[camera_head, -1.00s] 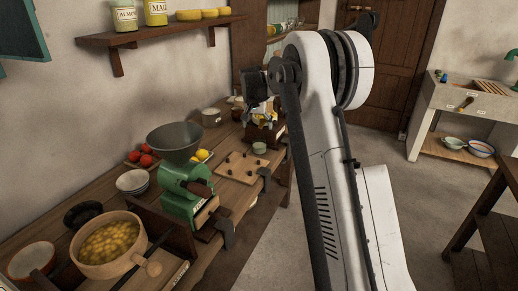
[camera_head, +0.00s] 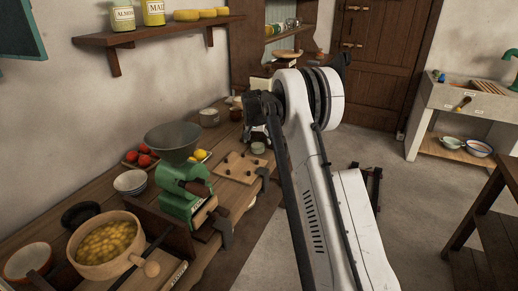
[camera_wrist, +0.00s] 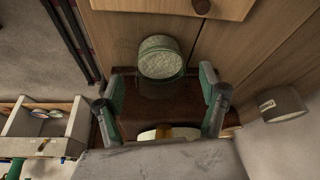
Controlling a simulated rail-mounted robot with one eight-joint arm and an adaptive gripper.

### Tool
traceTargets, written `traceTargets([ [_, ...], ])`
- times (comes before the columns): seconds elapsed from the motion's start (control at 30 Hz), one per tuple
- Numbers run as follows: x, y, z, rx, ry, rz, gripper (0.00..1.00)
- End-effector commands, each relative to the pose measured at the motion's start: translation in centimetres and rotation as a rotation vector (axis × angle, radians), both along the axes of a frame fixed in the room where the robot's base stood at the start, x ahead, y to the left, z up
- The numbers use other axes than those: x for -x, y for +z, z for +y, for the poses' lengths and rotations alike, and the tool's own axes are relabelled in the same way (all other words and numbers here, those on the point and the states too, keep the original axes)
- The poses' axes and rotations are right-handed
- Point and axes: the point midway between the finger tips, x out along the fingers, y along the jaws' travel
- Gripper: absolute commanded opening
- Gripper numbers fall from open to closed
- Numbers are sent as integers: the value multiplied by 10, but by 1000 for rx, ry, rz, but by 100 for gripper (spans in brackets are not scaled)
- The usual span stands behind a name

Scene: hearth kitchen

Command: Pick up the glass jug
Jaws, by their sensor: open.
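My gripper (camera_wrist: 162,108) is open in the wrist view, its two dark green fingers apart and nothing held between them. A small round grey-green vessel (camera_wrist: 160,60) with a pale mottled face shows ahead, between the lines of the fingers and apart from them. It appears to be the small vessel (camera_head: 257,148) by the bench edge in the head view. I cannot tell whether it is the glass jug, and no other clear glass jug can be made out. In the head view my arm hides most of the gripper and part of the bench behind it.
A labelled grey crock (camera_wrist: 284,104) stands right in the wrist view. On the bench are a wooden board (camera_head: 232,172), a green grinder (camera_head: 182,190) and a soup pot (camera_head: 72,248).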

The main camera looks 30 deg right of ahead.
Motion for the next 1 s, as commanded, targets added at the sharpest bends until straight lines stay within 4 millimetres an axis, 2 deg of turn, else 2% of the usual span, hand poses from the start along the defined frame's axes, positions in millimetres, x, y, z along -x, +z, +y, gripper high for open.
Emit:
traceTargets([
  [0.17,-8,-22,-6,0,-1,0,74],
  [0.43,-9,-24,-6,0,0,0,73],
  [0.87,-9,-24,-6,0,0,0,16],
  [1.0,-9,-24,-6,0,0,0,16],
])
